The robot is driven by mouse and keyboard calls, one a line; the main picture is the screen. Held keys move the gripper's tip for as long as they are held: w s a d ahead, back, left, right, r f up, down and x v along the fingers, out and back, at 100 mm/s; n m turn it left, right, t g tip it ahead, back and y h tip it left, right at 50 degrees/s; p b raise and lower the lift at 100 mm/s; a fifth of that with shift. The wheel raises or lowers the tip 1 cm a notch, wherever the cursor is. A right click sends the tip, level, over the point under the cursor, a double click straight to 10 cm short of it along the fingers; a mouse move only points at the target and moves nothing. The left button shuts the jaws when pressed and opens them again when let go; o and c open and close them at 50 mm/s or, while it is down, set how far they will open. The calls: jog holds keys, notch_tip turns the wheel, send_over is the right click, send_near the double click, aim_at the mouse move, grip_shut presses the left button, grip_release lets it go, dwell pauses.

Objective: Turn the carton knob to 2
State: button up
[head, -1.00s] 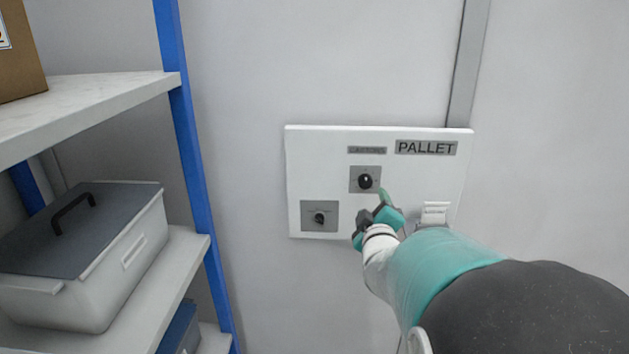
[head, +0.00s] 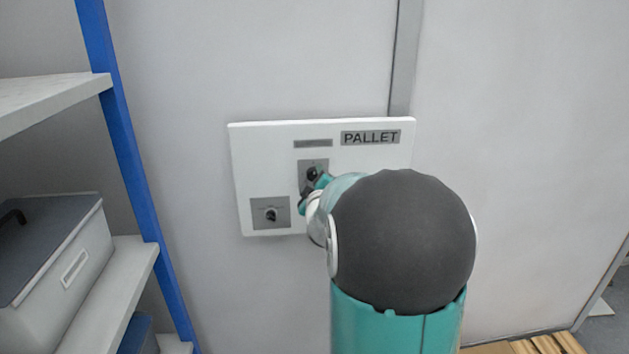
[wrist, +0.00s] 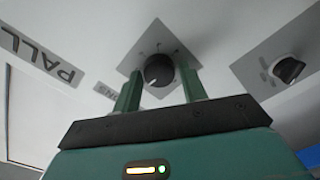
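The carton knob (head: 312,173) is a round black knob on a grey square plate, under a small grey label on the white panel (head: 240,175). In the wrist view the knob (wrist: 158,69) sits between the two green fingers of my gripper (wrist: 160,76). The fingers stand apart, one on each side of the knob, with a narrow gap visible. A pale mark shows on the knob's lower edge; the numbers on its plate are too small to read. In the head view my gripper (head: 314,187) is at the knob, partly hidden by my arm.
A second black knob (head: 270,214) on a grey plate is at the panel's lower left; it also shows in the wrist view (wrist: 288,69). A PALLET sign (head: 370,137) is at the upper right. A blue-posted shelf (head: 125,150) with a grey bin (head: 70,265) stands at left.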

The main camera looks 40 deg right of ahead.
jog(key=c, duration=0.6)
jog(key=shift+o, duration=0.2)
jog(key=shift+m, duration=0.3)
jog(key=shift+m, duration=1.2)
jog(key=m, duration=0.4)
jog(key=shift+s+m, duration=0.1)
jog(key=shift+m, duration=0.2)
jog(key=m, duration=1)
